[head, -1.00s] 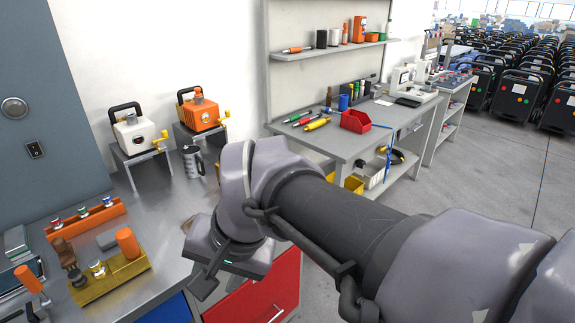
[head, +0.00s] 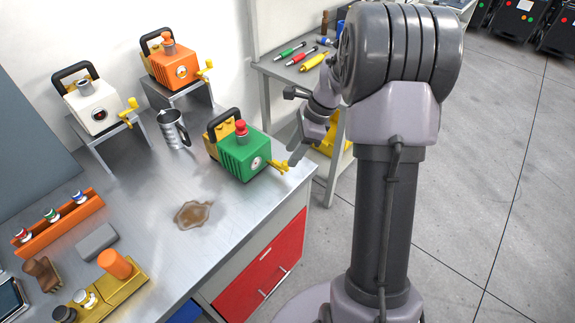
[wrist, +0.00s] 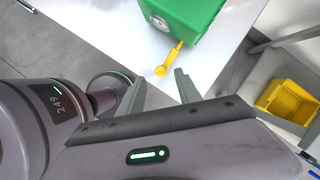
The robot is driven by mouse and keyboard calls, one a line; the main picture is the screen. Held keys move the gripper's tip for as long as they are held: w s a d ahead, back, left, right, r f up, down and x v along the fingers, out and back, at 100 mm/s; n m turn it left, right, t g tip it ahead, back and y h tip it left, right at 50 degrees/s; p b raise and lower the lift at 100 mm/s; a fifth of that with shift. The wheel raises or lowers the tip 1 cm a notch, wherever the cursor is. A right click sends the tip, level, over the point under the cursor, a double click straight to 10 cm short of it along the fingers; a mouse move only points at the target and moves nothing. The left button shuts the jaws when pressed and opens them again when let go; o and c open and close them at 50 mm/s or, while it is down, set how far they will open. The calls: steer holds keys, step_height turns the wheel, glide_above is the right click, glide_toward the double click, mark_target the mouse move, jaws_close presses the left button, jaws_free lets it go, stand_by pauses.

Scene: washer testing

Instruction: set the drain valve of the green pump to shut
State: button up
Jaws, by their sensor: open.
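The green pump (head: 240,155) stands near the right edge of the steel bench, with a red knob on top and a black carrying handle. Its yellow drain valve lever (head: 279,166) sticks out from the right-hand face, beside a round dial. In the wrist view, the green pump (wrist: 188,14) is at the top and the lever (wrist: 168,60) points down toward the gap between my fingers. My gripper (wrist: 158,80) is open and empty, with its fingertips close to the lever's end. In the head view, my gripper (head: 294,158) is just right of the pump; one finger is hard to make out.
A white pump (head: 92,108) and an orange pump (head: 172,65) stand on grey stands behind. A metal jug (head: 172,130) and a brown puddle (head: 193,214) are on the bench. A second workbench (head: 268,68) and a yellow bin (wrist: 288,102) are to the right.

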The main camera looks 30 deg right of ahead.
steer(key=b+x, duration=0.1)
steer(key=x, duration=0.3)
steer(key=shift+f, duration=0.15)
jaws_close()
